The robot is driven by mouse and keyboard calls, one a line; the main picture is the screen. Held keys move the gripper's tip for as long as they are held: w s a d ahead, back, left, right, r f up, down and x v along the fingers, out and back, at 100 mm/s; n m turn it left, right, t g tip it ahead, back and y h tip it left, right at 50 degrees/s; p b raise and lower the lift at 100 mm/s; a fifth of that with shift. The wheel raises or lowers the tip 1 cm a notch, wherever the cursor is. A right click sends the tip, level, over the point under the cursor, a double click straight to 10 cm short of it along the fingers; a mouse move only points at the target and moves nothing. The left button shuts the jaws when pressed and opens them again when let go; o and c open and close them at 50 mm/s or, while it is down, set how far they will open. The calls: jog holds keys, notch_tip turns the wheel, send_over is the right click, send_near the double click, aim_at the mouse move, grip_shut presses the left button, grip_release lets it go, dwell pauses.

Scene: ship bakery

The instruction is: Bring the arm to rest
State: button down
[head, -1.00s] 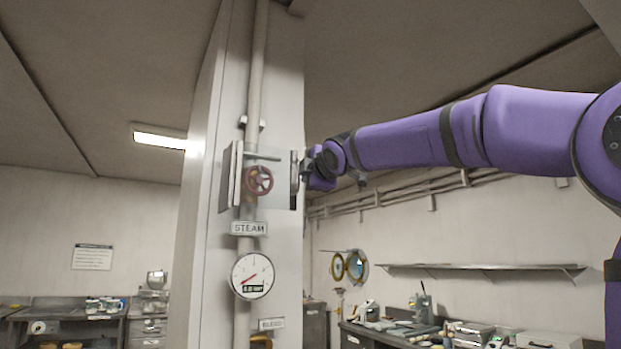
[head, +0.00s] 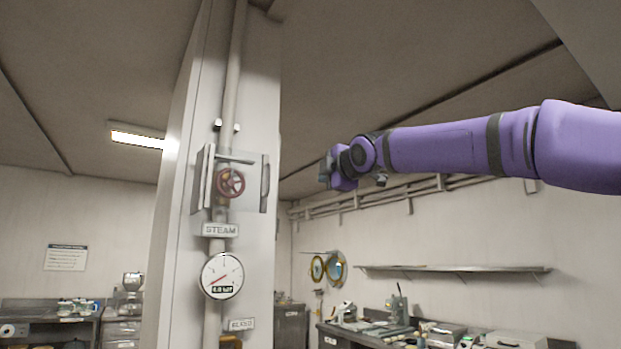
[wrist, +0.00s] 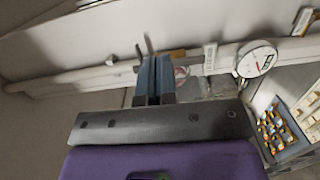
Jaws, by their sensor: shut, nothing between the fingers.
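My purple arm reaches in from the right in the head view, and my gripper (head: 326,170) is at its left end, in the air to the right of the steam column. In the wrist view the two fingers of my gripper (wrist: 154,78) lie together, shut and empty. A red valve wheel (head: 230,183) sits on the column's pipe between clear guard plates. A gap of open air shows between my gripper and the guard. The wheel is partly hidden behind the fingers in the wrist view (wrist: 181,73).
A round pressure gauge (head: 222,276) hangs below the STEAM sign (head: 220,230) on the column. A wall shelf (head: 455,268) and a cluttered counter (head: 350,335) are at the lower right. The air around my arm is clear below the ceiling.

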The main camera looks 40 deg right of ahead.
jog(key=s+a+f+m+g+y, duration=0.1)
jog(key=s+a+f+m+g, duration=0.3)
jog(key=s+f, duration=0.4)
jog(key=s+a+f+m+g+y, duration=0.1)
jog(key=s+a+f+m+g, duration=0.3)
jog(key=f, duration=1.6)
jog(key=s+a+f+m+g, duration=0.4)
jog(key=s+a+f+m, duration=0.4)
jog(key=s+f, duration=0.4)
notch_tip(320, 180, down, 2)
jog(key=shift+s+a+f+y, duration=0.2)
jog(key=shift+a+y, duration=0.1)
jog(key=shift+y, duration=0.1)
jog(key=shift+r, duration=0.1)
